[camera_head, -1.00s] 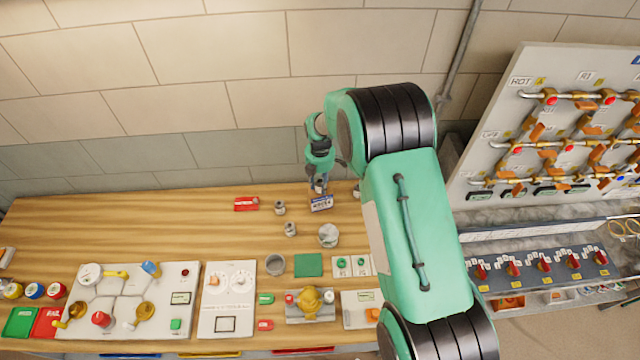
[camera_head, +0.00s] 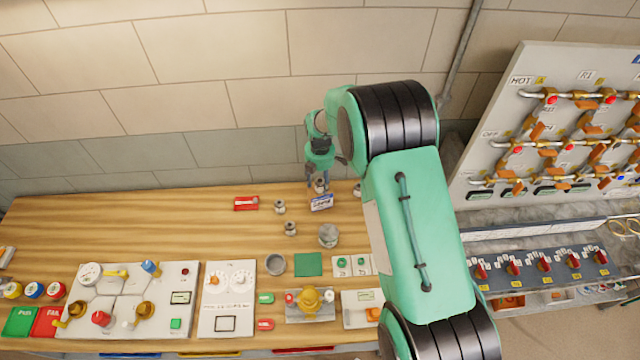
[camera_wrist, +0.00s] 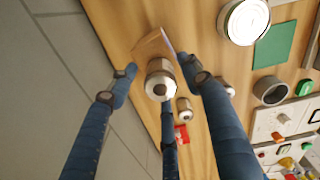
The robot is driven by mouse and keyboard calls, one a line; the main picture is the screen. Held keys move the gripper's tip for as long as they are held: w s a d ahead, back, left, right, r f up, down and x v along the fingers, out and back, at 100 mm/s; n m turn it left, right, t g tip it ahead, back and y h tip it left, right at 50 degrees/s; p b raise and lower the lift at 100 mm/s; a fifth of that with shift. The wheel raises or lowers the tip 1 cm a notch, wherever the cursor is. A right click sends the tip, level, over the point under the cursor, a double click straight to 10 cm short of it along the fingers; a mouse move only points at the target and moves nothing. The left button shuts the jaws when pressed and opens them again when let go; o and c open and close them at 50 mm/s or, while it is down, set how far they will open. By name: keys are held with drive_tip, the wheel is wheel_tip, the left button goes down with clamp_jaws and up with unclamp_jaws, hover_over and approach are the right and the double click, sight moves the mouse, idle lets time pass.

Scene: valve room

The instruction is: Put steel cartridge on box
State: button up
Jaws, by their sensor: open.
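A steel cartridge (camera_head: 320,186) stands at the back of the wooden bench, at a small box with a blue and white front (camera_head: 321,203). In the wrist view the cartridge (camera_wrist: 160,80) shows end-on, and the box's brown top (camera_wrist: 152,46) shows beside and under it, so the cartridge appears to rest on the box. My gripper (camera_head: 320,181) is just above and around the cartridge. In the wrist view its blue fingers (camera_wrist: 162,88) are spread around the cartridge, with gaps at the sides. Contact with the rear finger cannot be told.
Two more small metal cylinders (camera_head: 279,207) (camera_head: 290,229) stand to the left, near a red box (camera_head: 246,203). A larger tin (camera_head: 328,236), a grey cup (camera_head: 275,265) and a green pad (camera_head: 308,265) are nearer the front. The bench's back left is clear.

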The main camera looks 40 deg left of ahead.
sight(320, 180)
wheel_tip(320, 180, up, 11)
drive_tip(key=b, duration=0.2)
drive_tip(key=shift+r, duration=0.15)
idle(0.8)
idle(0.4)
